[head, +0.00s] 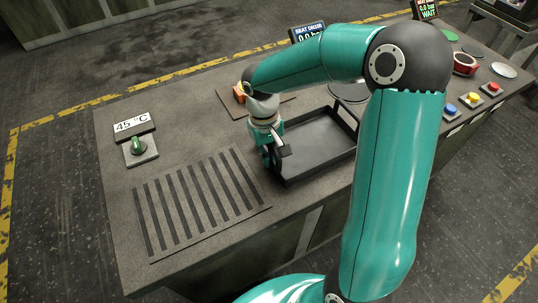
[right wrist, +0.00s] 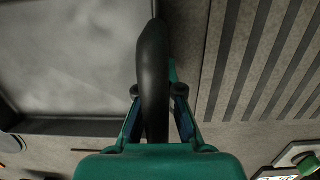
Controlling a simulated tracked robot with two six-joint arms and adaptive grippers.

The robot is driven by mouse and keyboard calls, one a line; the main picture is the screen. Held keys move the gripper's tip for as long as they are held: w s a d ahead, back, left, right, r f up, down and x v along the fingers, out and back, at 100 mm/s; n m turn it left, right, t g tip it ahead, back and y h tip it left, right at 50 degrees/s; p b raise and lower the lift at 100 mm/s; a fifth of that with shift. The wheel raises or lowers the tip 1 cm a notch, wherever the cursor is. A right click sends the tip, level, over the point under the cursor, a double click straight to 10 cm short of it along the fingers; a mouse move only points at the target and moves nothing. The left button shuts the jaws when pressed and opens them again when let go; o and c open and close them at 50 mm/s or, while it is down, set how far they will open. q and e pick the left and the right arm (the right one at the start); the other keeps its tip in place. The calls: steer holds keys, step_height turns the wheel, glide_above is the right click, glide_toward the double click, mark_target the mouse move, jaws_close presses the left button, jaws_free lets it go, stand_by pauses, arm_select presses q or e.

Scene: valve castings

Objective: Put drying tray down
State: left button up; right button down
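The drying tray (head: 318,150) is a dark, shallow, rimmed tray, empty where it shows, in the middle of the bench. My right gripper (head: 275,155) is at its left side, pointing down. In the right wrist view the tray's floor (right wrist: 70,55) fills the upper left. A black handle-like bar (right wrist: 153,75) runs between the fingers of my right gripper (right wrist: 158,92), which look closed in on it. I cannot tell whether the tray touches the bench. A slatted grey panel (head: 200,203) lies just left of the tray. My left gripper is out of view.
A 45 °C display (head: 131,124) and a green knob (head: 138,146) stand at the left of the bench (head: 115,200). An orange block (head: 239,94) sits on a brown board behind the gripper. Coloured buttons (head: 473,98) and a red ring-shaped part (head: 465,64) are at the right.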

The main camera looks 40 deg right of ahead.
steer(key=shift+f, duration=0.15)
steer(key=c, duration=1.2)
jaws_free()
steer(key=shift+c, duration=0.2)
steer(key=r, duration=0.4)
steer(key=w+r, duration=0.1)
steer(key=r, duration=0.6)
steer(key=shift+w+r, duration=0.3)
steer(key=shift+r, duration=0.1)
